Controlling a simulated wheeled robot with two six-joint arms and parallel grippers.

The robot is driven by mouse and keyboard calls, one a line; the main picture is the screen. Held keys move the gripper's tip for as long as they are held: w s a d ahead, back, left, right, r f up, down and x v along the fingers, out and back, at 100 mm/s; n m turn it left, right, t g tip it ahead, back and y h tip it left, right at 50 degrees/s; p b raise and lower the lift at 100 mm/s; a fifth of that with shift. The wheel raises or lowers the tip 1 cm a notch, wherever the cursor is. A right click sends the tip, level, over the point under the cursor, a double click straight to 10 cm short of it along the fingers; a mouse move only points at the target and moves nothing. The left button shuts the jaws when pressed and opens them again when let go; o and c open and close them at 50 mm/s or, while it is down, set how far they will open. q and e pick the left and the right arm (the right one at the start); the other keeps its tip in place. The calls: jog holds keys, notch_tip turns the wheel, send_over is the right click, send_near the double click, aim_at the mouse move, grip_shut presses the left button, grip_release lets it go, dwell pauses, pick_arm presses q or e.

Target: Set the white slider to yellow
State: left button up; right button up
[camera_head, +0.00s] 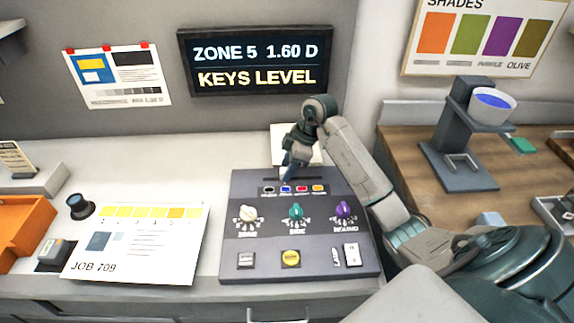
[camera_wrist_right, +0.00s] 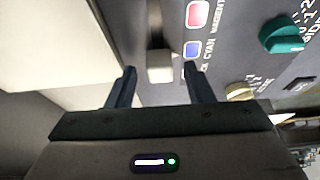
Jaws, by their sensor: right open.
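The white slider (camera_wrist_right: 160,66) shows in the right wrist view, at the near end of its dark slot. It is close beside the blue CYAN mark (camera_wrist_right: 192,49), slightly to the near side of it. The red MAGENTA mark (camera_wrist_right: 197,14) lies farther along. In the head view the yellow-orange mark (camera_head: 318,188) is the rightmost of the row on the dark console (camera_head: 305,215). My right gripper (camera_head: 289,172) points down over the slot and hides the slider there. Its open fingers (camera_wrist_right: 159,72) are on either side of the slider, with visible gaps. My left gripper is not in view.
Below the marks are white (camera_head: 248,213), teal (camera_head: 296,212) and purple (camera_head: 344,210) knobs. A yellow button (camera_head: 291,258) and a white rocker switch (camera_head: 352,255) sit near the console's front. A JOB 709 sheet (camera_head: 135,245) lies left. The display (camera_head: 255,62) reads "KEYS LEVEL".

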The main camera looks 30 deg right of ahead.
jog(key=shift+a+f, duration=0.1)
jog(key=shift+f, duration=0.3)
jog(key=shift+w, duration=0.1)
jog(key=shift+c, duration=0.5)
grip_shut()
jog(key=s+d, duration=0.1)
jog(key=d, duration=0.1)
jog(key=s+d, duration=0.2)
jog(key=d, duration=0.1)
jog(key=s+d+p, duration=0.1)
jog(key=s+d, duration=0.1)
jog(key=d, duration=0.1)
jog(key=shift+a, duration=0.1)
